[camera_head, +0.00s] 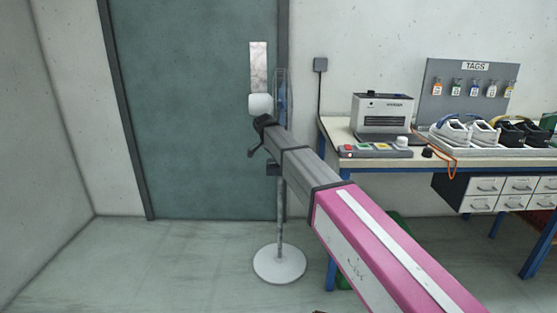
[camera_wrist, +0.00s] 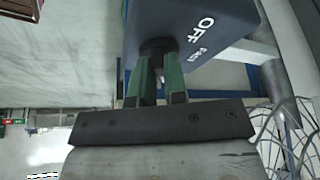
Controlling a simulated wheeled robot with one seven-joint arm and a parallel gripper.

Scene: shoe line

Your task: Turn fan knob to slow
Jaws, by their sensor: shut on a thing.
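The fan stands in front of the green door, with a round white base (camera_head: 280,264), a thin pole (camera_head: 280,215) and a white head (camera_head: 260,104). Its dark control box (camera_head: 273,169) sits on the pole, partly hidden by my arm. In the wrist view the dark control box (camera_wrist: 205,22) shows an "OFF" mark and a smaller, hard-to-read mark. The dark round fan knob (camera_wrist: 155,46) is on its face. My gripper (camera_wrist: 158,66) is shut on the knob, one green finger on each side. The knob's pointer cannot be made out.
A workbench (camera_head: 460,163) stands to the right, with a grey machine (camera_head: 383,115), a button panel (camera_head: 375,150), several shoes and a tag board (camera_head: 435,85). The floor left of the fan is clear. In the wrist view, wire fan guard (camera_wrist: 290,140) lies close at the right.

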